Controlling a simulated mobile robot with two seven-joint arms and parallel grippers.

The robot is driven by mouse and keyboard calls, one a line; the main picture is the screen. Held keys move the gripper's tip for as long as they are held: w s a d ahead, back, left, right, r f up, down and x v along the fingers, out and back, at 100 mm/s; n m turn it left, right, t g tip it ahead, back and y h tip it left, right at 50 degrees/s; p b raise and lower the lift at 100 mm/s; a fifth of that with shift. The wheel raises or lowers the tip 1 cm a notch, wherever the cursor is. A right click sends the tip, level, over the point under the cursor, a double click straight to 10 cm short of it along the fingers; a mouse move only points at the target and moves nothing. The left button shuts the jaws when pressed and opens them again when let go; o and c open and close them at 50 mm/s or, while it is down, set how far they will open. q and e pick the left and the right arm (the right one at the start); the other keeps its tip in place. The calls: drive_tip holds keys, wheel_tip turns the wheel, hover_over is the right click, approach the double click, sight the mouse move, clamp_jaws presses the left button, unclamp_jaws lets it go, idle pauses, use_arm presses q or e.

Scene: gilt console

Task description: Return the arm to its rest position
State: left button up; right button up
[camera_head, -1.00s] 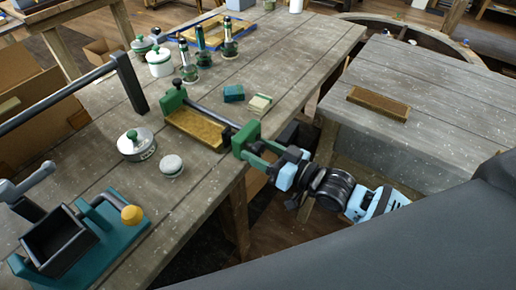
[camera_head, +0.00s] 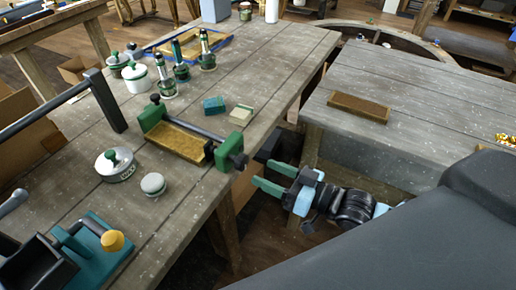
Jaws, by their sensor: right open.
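My right gripper (camera_head: 268,176) has two green fingers, spread apart with nothing between them. It is off the right edge of the long wooden table (camera_head: 285,65), over the gap between the tables. Its black and light-blue wrist (camera_head: 345,207) lies to the right of the fingers. The fingers look apart from the green-ended clamp-like tool (camera_head: 187,137) at the table's edge, which has a dark bar and a brown base. My left gripper is not in view.
A second table (camera_head: 440,120) with a brown block (camera_head: 360,107) stands at right. On the long table are a teal block (camera_head: 214,105), a pale block (camera_head: 241,114), a lidded tin (camera_head: 115,166), a round knob-like piece (camera_head: 153,185) and a teal-based device (camera_head: 100,255). The floor gap lies below the gripper.

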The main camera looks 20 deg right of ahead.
drive_tip(key=s+d+f+m+g+h, duration=0.1)
drive_tip(key=s+f+h, duration=0.3)
drive_tip(key=s+f, duration=0.7)
drive_tip(key=s+f+m+g+h, duration=0.1)
drive_tip(key=s+f+g+h, duration=0.3)
drive_tip(key=s+f, duration=0.7)
wheel_tip(320, 180, down, 5)
drive_tip(key=shift+d+r+h+p, duration=0.2)
drive_tip(key=shift+d+h+p, duration=0.15)
drive_tip(key=shift+h, duration=0.15)
